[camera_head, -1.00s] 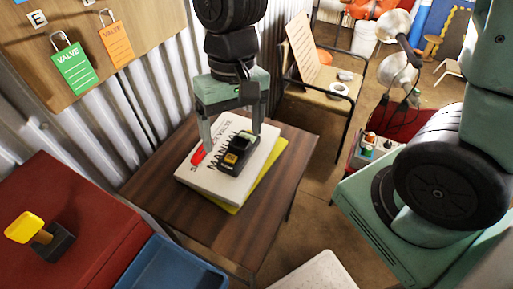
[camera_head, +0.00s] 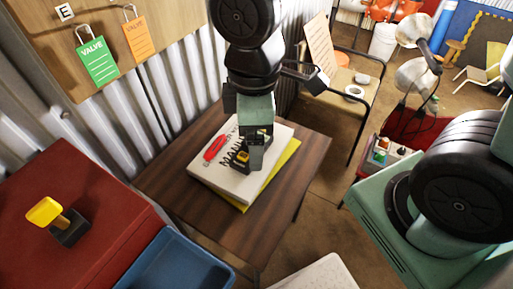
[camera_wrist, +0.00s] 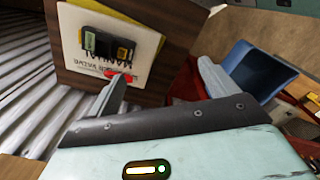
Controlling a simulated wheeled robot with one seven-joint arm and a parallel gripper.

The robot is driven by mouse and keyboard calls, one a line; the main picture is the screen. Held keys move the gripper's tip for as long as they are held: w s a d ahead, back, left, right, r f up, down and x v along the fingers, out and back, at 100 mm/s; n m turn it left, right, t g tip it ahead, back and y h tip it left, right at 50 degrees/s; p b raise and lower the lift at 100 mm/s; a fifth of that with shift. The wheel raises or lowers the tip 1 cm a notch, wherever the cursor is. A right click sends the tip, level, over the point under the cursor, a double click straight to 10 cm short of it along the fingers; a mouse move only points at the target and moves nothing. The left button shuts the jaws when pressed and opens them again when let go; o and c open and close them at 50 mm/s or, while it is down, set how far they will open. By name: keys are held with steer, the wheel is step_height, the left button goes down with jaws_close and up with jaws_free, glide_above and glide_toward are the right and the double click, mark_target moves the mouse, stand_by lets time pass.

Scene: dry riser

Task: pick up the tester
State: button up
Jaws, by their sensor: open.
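The tester (camera_head: 241,159) is a small black device with yellow and green parts. It lies on the white manual (camera_head: 225,178), and in the head view my gripper (camera_head: 256,150) partly hides it. In the wrist view the tester (camera_wrist: 107,45) shows whole, up and to the left, beyond my left-hand finger. My gripper (camera_wrist: 160,85) is open, with nothing between its fingers. In the head view it is seen nearly edge-on above the manual. I cannot tell its exact height over the tester.
The manual lies on a yellow book (camera_head: 284,168) on a brown wooden table (camera_head: 190,213) beside a corrugated wall (camera_head: 170,85). A red item (camera_head: 214,148) shows on the manual. A red surface (camera_head: 95,190) and a blue bin (camera_head: 180,262) stand in front.

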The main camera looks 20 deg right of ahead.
steer(key=w+d+f+n, duration=0.1)
steer(key=w+f+n, duration=0.2)
steer(key=w+n, duration=0.3)
steer(key=w+d+f+n, duration=0.2)
steer(key=w+n, duration=0.3)
steer(key=w, duration=0.1)
steer(key=b, duration=0.1)
glide_above(245, 153)
step_height(245, 153, down, 12)
steer(key=shift+s+r, duration=0.1)
steer(key=shift+r, duration=0.05)
steer(key=shift+f, duration=2.95)
steer(key=shift+c, duration=0.3)
steer(key=c, duration=1.3)
